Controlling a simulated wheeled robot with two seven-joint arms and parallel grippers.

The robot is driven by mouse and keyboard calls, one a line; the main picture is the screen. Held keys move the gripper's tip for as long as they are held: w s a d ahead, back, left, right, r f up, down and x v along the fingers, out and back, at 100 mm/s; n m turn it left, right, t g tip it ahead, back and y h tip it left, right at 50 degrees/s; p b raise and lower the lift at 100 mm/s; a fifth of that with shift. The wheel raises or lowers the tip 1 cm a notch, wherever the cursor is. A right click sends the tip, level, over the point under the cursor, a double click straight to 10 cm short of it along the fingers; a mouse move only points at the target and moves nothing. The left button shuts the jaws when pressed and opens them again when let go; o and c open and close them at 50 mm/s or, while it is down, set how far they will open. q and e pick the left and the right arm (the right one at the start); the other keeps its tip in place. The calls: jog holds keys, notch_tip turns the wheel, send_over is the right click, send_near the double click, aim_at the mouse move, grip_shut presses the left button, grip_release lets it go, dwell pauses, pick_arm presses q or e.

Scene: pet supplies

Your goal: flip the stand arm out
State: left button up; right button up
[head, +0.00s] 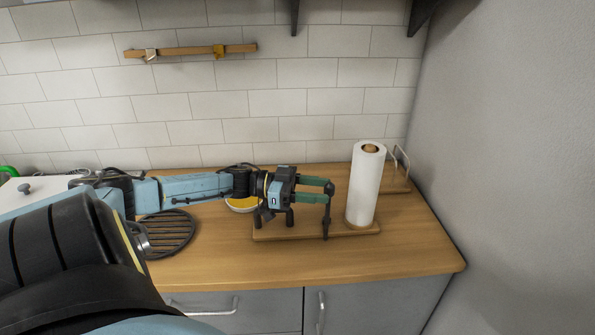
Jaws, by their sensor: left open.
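My left gripper (329,192) reaches in from the left over the counter, its greenish fingers apart and pointing right. Below it lies a flat wooden base (350,229). A dark upright piece (326,222) rises from around the base to the fingertips; I cannot tell whether it is the stand arm, or whether the gripper touches it. Short dark posts (290,218) show below the gripper, partly hidden by it. A white paper roll (365,186) stands upright at the right of the base, apart from the fingertips. My right gripper is not in view.
A bowl with yellow contents (241,206) sits behind my left wrist, partly hidden. A round dark slatted trivet (168,236) lies on the wooden counter (400,250). A wooden board with a wire holder (398,181) stands behind the roll. The front right counter is clear.

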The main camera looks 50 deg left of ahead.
pick_arm(q)
jog(key=v, duration=1.2)
jog(key=shift+s+a, duration=0.25)
jog(key=shift+a, duration=0.05)
